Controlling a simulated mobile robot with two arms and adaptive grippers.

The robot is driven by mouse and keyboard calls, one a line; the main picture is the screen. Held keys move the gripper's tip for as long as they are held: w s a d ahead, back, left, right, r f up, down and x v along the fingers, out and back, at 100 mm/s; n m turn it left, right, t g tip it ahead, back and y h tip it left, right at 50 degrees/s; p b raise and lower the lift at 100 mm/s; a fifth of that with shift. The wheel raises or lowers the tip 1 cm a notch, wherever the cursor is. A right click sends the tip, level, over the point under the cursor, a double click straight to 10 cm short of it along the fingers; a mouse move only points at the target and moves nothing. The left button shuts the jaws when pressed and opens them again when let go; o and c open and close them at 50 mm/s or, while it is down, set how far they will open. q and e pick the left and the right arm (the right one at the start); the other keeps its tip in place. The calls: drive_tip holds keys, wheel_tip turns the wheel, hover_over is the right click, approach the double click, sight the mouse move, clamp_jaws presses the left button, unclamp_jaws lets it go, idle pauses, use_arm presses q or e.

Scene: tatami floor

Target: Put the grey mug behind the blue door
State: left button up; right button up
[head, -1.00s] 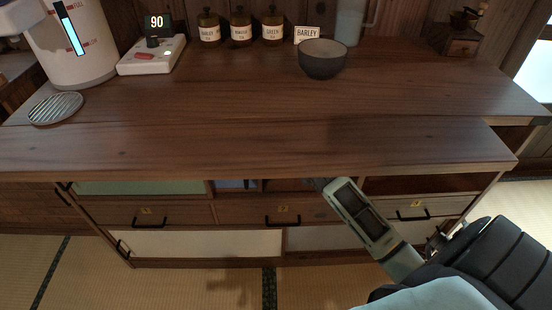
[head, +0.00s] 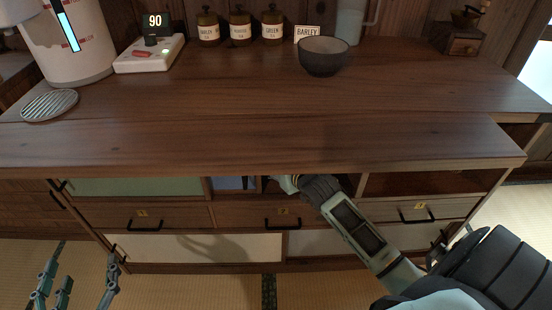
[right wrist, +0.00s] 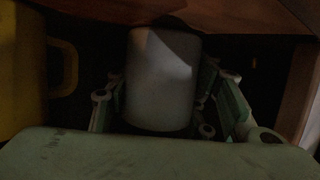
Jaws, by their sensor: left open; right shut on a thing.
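In the right wrist view, the light grey mug (right wrist: 163,75) stands between the fingers of my right gripper (right wrist: 163,108), which is shut on it. It is in a dark space under a wooden board. In the head view my right gripper (head: 287,184) reaches under the counter edge at the middle opening; its fingertips and the mug are hidden there. A narrow blue panel (head: 230,183), likely the blue door, shows just left of it. My left gripper (head: 82,287) is open and empty at the bottom left, over the floor in front of the cabinet.
A yellow mug (right wrist: 25,70) is left of the grey mug. A green panel (head: 140,187) fills the left opening; the right opening (head: 420,183) looks empty. Drawers with black handles lie below. The countertop holds a dark bowl (head: 323,58), jars and a dispenser (head: 65,45).

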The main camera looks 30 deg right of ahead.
idle(0.3)
drive_tip(key=o, duration=1.5)
drive_tip(key=shift+c, duration=0.2)
